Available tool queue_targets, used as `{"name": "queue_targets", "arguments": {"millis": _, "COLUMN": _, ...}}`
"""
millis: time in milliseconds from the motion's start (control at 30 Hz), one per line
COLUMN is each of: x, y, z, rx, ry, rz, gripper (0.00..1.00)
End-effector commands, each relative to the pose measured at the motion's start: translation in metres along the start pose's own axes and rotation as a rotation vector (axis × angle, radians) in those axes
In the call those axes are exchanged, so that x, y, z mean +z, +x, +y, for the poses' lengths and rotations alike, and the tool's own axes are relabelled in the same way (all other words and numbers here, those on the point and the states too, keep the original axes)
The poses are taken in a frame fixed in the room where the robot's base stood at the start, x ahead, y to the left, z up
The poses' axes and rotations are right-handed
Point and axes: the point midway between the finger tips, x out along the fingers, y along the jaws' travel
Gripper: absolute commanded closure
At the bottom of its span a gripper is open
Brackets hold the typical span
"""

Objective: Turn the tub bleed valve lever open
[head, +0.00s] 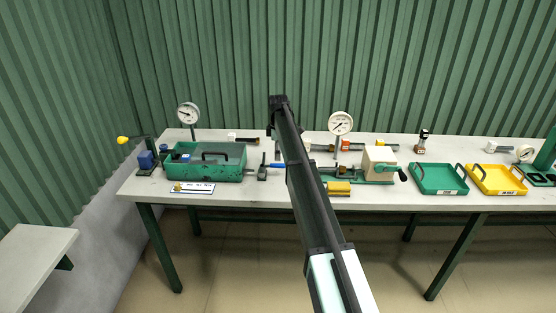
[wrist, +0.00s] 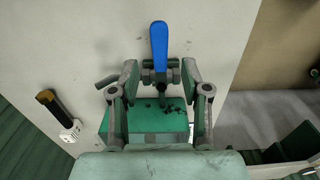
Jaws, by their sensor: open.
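The blue valve lever (wrist: 159,45) is at the top middle of the wrist view, pointing up the picture from a grey metal valve body (wrist: 160,76). The valve is beside a green block-like surface (wrist: 150,118); I cannot tell how they join. My gripper (wrist: 160,74) is open, with one finger on each side of the valve, near the lever's base. Nothing is held, and contact is not clear. In the head view the blue lever (head: 278,165) points right, to the right of the green tub (head: 215,172). My gripper cannot be made out there.
The pale bench (head: 270,201) carries a clamp-like machine (head: 380,162), a green tray (head: 438,190) and a yellow tray (head: 496,191). Pressure gauges (head: 188,114) (head: 340,123) stand at the back. A black-handled item (wrist: 52,105) lies left in the wrist view. My arm crosses the bench's middle.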

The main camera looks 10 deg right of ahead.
Motion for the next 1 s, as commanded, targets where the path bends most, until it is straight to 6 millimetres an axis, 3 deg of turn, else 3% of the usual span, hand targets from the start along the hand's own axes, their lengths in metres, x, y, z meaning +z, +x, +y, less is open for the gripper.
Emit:
{"name": "queue_targets", "arguments": {"millis": 300, "x": 0.000, "y": 0.042, "z": 0.000, "rx": -0.001, "ry": 0.000, "rz": 0.000, "gripper": 0.53}}
{"name": "queue_targets", "arguments": {"millis": 733, "x": 0.000, "y": 0.051, "z": 0.000, "rx": 0.000, "ry": 0.000, "rz": 0.000, "gripper": 0.53}}
{"name": "queue_targets", "arguments": {"millis": 867, "x": 0.000, "y": 0.051, "z": 0.000, "rx": 0.000, "ry": 0.000, "rz": 0.000, "gripper": 0.99}}
{"name": "queue_targets", "arguments": {"millis": 1000, "x": 0.000, "y": 0.051, "z": 0.000, "rx": -0.001, "ry": 0.000, "rz": 0.000, "gripper": 1.00}}
